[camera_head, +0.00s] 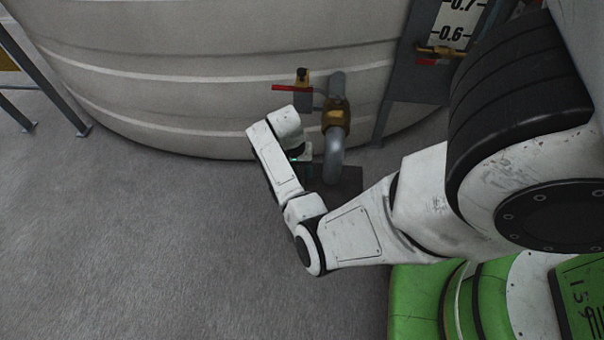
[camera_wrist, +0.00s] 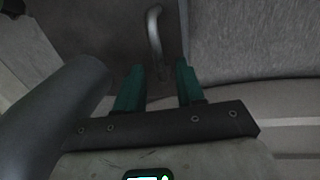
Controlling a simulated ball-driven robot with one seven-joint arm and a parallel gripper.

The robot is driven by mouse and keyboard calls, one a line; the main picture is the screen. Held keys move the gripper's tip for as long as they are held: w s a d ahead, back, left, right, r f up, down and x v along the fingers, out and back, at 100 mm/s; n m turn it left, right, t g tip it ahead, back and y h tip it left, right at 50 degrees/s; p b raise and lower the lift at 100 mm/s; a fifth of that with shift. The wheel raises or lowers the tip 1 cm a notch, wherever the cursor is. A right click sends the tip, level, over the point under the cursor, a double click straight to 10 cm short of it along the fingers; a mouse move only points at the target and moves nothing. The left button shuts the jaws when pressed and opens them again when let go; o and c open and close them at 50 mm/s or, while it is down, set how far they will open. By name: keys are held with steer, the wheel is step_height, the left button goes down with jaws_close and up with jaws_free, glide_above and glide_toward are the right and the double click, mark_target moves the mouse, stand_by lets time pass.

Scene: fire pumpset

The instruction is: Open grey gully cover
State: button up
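The grey gully cover (camera_head: 345,183) is a dark flat plate on the floor beside the tank, below the bent drain pipe. My arm hides part of it. In the wrist view the cover (camera_wrist: 110,35) shows as a dark surface with a bent metal bar handle (camera_wrist: 154,28). My gripper (camera_wrist: 160,66) has two green fingers spread apart. The lower end of the handle appears between the fingertips, and I cannot tell whether they touch it. In the head view my gripper (camera_head: 301,156) is mostly hidden behind my wrist.
A large pale tank (camera_head: 200,80) stands behind. The drain pipe (camera_head: 334,158) with a brass valve (camera_head: 336,117) and red lever (camera_head: 296,88) stands close by my wrist. In the wrist view the pipe (camera_wrist: 60,110) is at left.

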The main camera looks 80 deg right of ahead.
steer(key=shift+f, duration=0.3)
steer(key=shift+c, duration=0.4)
jaws_close()
